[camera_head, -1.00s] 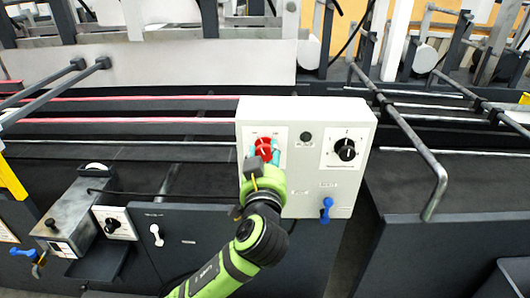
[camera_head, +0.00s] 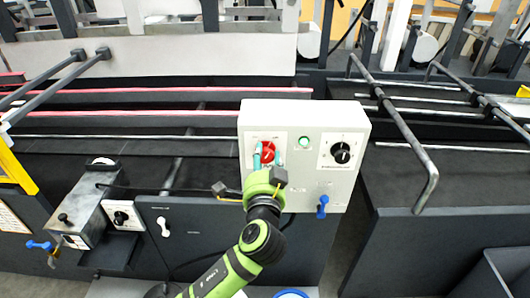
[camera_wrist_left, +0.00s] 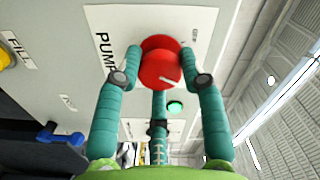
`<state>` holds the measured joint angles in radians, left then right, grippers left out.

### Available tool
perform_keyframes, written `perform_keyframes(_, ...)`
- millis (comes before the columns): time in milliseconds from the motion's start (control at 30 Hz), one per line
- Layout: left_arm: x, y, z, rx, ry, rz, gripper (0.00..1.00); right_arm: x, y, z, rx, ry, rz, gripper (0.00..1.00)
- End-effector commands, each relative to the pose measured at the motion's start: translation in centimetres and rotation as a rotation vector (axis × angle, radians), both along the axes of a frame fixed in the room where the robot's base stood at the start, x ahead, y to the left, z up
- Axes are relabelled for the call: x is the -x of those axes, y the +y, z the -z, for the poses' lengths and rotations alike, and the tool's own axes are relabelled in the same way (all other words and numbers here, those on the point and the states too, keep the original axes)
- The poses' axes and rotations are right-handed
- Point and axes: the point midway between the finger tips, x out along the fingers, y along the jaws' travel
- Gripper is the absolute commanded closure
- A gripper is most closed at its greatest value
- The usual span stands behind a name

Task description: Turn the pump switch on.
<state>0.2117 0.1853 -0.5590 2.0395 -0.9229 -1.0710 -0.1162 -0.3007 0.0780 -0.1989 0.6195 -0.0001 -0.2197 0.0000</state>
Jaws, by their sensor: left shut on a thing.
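The pump switch is a red round knob (camera_head: 268,151) on the front of a light grey control box (camera_head: 305,110). In the left wrist view the red knob (camera_wrist_left: 160,66) sits beside a label reading PUMP, with a small OFF-like label on its other side. My left gripper (camera_head: 268,158) reaches up to it from below. Its teal fingers (camera_wrist_left: 160,78) are shut on the knob, one on each side. A small round lamp (camera_head: 303,143) right of the knob glows green, and it also shows in the left wrist view (camera_wrist_left: 174,107). My right gripper is out of view.
A black selector knob (camera_head: 340,152) sits right of the lamp, and a blue valve handle (camera_head: 322,206) is below it. A grey metal unit (camera_head: 80,218) stands at the left. A bent rail (camera_head: 428,190) rises at the right of the box.

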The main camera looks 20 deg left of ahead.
Motion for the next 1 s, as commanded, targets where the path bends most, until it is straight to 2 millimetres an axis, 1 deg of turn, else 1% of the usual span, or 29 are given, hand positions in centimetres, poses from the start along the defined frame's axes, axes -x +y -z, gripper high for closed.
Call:
perform_keyframes(33,-0.09,-0.16,-1.15,-0.029,-0.013,0.007,0.93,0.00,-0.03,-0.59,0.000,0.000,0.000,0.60)
perform_keyframes(200,-0.11,-0.23,-1.04,-0.106,0.008,0.008,0.93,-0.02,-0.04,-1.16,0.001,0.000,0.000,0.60)
perform_keyframes(400,-0.09,-0.29,-0.92,-0.154,0.022,0.008,0.92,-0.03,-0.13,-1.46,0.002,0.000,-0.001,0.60)
perform_keyframes(900,-0.08,-0.36,-0.80,-0.168,0.026,0.010,0.93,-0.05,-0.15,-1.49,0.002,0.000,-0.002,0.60)
perform_keyframes(933,-0.08,-0.37,-0.80,-0.168,0.026,0.010,0.48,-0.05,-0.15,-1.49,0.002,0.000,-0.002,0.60)
perform_keyframes(967,-0.09,-0.37,-0.80,-0.168,0.026,0.010,0.36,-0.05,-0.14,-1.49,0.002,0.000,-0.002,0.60)
perform_keyframes(1000,-0.09,-0.37,-0.76,-0.168,0.027,0.011,0.36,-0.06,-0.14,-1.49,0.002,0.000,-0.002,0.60)
